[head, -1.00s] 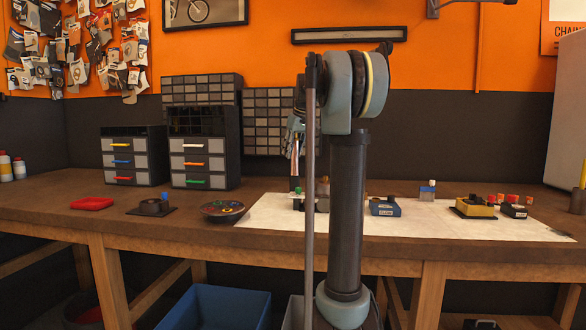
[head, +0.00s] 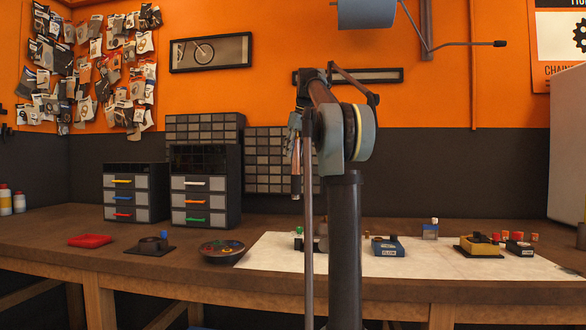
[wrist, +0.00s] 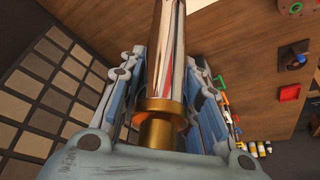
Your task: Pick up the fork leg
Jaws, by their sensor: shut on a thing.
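The fork leg (wrist: 168,50) is a shiny chrome tube with a gold collar, seen close up in the wrist view. My gripper (wrist: 168,95) has its fingers on both sides of it, shut around the leg near the gold collar. In the head view my gripper (head: 295,125) is partly behind my arm, left of the column. The fork leg (head: 296,172) hangs roughly upright below it, in front of the back wall and above the workbench. Part of the leg is hidden by the fingers.
The wooden workbench (head: 50,240) bears a white mat (head: 350,262), a blue box (head: 387,247), a yellow box (head: 478,246), a round dish (head: 222,251) and a red tray (head: 90,240). Drawer cabinets (head: 205,187) stand at the back left. A grid of bins (head: 268,150) is behind the leg.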

